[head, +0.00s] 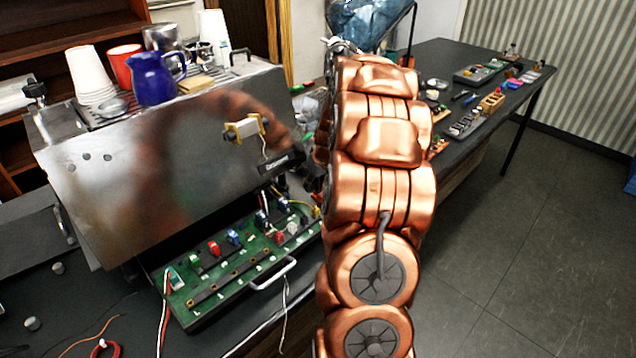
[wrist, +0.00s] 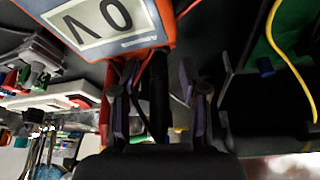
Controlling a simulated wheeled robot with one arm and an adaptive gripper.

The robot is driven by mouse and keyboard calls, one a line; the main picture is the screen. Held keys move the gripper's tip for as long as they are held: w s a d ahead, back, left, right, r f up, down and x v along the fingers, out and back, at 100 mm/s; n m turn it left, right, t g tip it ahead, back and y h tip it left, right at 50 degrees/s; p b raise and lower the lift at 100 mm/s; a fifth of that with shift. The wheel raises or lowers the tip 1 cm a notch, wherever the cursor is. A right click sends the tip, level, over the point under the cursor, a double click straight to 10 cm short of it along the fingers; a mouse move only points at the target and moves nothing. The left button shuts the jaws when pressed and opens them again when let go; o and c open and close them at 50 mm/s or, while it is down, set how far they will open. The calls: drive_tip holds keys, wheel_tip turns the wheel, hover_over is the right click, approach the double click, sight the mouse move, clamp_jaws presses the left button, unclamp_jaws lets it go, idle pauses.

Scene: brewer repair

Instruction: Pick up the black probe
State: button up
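In the wrist view, my gripper (wrist: 157,88) has its two fingers spread apart. A dark, upright stick-like shape (wrist: 159,92) stands between the fingers, with gaps at its sides; it looks like the black probe, though dark surroundings blur its outline. An orange multimeter (wrist: 166,22) with a pale display reading upside down lies just beyond the fingers at upper left. A red lead or probe (wrist: 105,105) shows beside the left finger. In the head view my copper-coloured arm hides the gripper, and I cannot make out the black probe or the multimeter there.
A metal brewer (head: 130,170) with cups and a blue jug (head: 155,78) on top stands at left. Its green circuit board (head: 240,262) is exposed below. A dark workbench (head: 440,60) behind my arm carries small parts. A yellow wire (wrist: 283,60) hangs at right in the wrist view.

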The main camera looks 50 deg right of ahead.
clamp_jaws()
